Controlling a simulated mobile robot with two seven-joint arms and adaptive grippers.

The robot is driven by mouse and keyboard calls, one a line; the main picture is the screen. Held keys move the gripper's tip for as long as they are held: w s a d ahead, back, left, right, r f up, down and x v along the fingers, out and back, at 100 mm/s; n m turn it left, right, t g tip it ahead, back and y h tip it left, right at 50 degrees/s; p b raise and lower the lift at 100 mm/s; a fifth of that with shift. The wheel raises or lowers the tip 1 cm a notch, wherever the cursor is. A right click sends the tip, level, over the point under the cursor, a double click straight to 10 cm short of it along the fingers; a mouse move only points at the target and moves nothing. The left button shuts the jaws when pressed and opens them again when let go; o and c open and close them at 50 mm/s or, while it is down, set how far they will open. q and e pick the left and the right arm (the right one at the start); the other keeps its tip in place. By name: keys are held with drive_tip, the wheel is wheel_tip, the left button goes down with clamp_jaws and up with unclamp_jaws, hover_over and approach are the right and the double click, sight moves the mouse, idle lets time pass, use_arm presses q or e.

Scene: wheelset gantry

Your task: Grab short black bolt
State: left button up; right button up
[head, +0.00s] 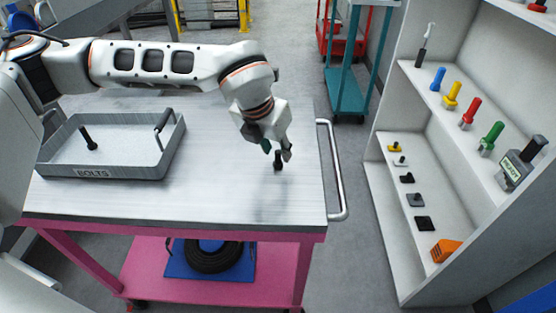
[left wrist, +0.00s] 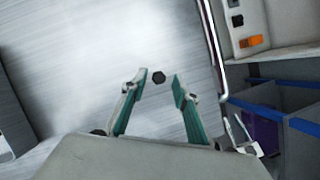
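A short black bolt (head: 278,160) stands upright on the metal cart top (head: 240,195), near its right side. My left gripper (head: 277,152) is above the bolt, fingers pointing down. In the left wrist view the bolt's hexagonal head (left wrist: 158,77) lies just beyond and between the open fingertips (left wrist: 159,82), with a gap on both sides. My right gripper is in neither view.
A silver handle (head: 336,170) runs along the cart's right edge. A white shelf (head: 385,210) with coloured tools and small parts stands to the right. The cart top between tray and bolt is clear.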

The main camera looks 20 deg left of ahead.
use_arm(q)
drive_tip(key=shift+w+f, duration=0.15)
drive_tip(key=shift+f, duration=0.35)
clamp_jaws()
drive_tip(key=shift+r, duration=0.1)
